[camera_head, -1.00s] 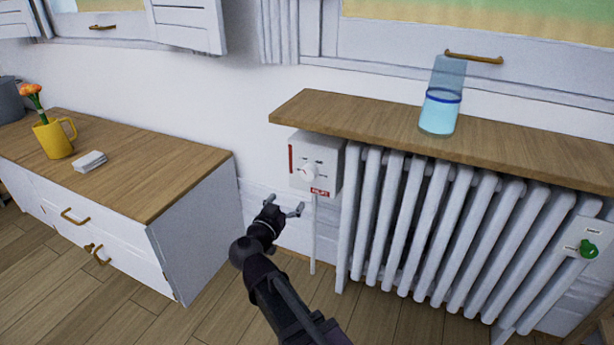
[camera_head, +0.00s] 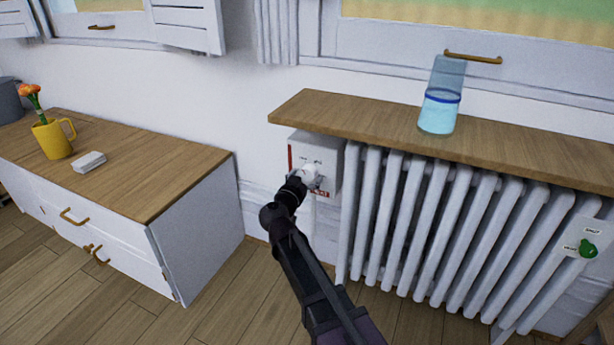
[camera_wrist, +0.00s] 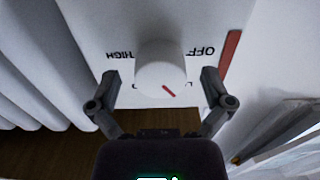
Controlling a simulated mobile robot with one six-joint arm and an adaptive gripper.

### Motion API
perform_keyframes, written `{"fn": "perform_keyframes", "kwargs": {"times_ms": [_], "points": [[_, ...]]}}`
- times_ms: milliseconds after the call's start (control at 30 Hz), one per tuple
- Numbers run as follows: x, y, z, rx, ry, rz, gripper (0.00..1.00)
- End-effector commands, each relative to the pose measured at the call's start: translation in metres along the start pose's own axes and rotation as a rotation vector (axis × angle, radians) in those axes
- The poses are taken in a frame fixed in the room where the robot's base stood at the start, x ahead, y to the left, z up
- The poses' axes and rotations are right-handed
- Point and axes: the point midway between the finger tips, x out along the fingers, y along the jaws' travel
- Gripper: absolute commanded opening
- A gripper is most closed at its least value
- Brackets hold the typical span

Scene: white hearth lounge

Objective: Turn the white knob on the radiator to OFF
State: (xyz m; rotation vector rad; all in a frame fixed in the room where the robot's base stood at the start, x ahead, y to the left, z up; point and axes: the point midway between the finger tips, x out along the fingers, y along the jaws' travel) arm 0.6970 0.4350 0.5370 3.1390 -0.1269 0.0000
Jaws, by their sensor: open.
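The white knob (camera_head: 309,173) is on the front of a white control box (camera_head: 329,154) at the left end of the radiator (camera_head: 404,220). In the wrist view the round knob (camera_wrist: 160,70) has a red pointer mark near its lower right edge. The labels HIGH and OFF appear upside down there, HIGH left of the knob and OFF at its upper right. The pointer is not at OFF. My gripper (camera_wrist: 160,88) is open, one finger on each side of the knob, with visible gaps. In the head view my gripper (camera_head: 306,182) partly covers the box front.
A wooden shelf (camera_head: 370,122) above the radiator holds a glass of blue liquid (camera_head: 440,112). A green knob (camera_head: 587,249) is at the radiator's right end. A wooden-topped cabinet (camera_head: 150,160) with a yellow mug (camera_head: 52,140) stands left. Floor between is clear.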

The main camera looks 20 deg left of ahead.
Motion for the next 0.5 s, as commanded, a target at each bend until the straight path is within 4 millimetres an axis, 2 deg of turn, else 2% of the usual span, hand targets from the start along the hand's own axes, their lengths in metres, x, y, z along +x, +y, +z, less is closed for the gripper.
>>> {"fn": "perform_keyframes", "kwargs": {"times_ms": [400,500], "points": [[0.0041,-0.0006,0.0,0.0,0.0,-0.002,1.0],[0.004,-0.0006,0.0,0.0,0.0,-0.002,0.7]]}}
